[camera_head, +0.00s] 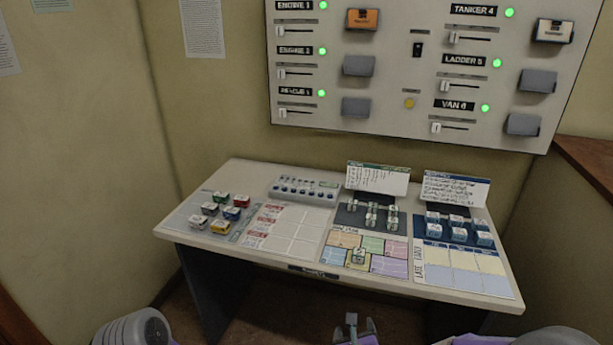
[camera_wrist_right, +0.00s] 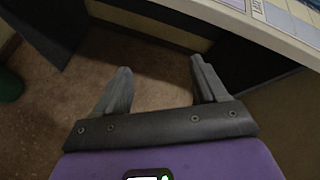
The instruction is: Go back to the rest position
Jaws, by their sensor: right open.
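My right gripper (camera_head: 352,325) shows at the bottom edge of the head view, in front of the desk and below its front edge. In the right wrist view the right gripper (camera_wrist_right: 158,85) has its two grey fingers wide apart with nothing between them, over brown floor. The desk (camera_head: 265,264) stands ahead of it, and its edge (camera_wrist_right: 245,24) crosses the top right of the wrist view, apart from the fingers. My left gripper is not in view; a rounded grey part at the bottom left of the head view is my own arm.
On the desk are several coloured blocks on a tray (camera_head: 189,221), a button box (camera_head: 304,190), cards and blocks on dark trays (camera_head: 348,217). A wall panel (camera_head: 395,95) with green lights hangs above. Floor (camera_wrist_right: 55,110) in front of the desk is clear.

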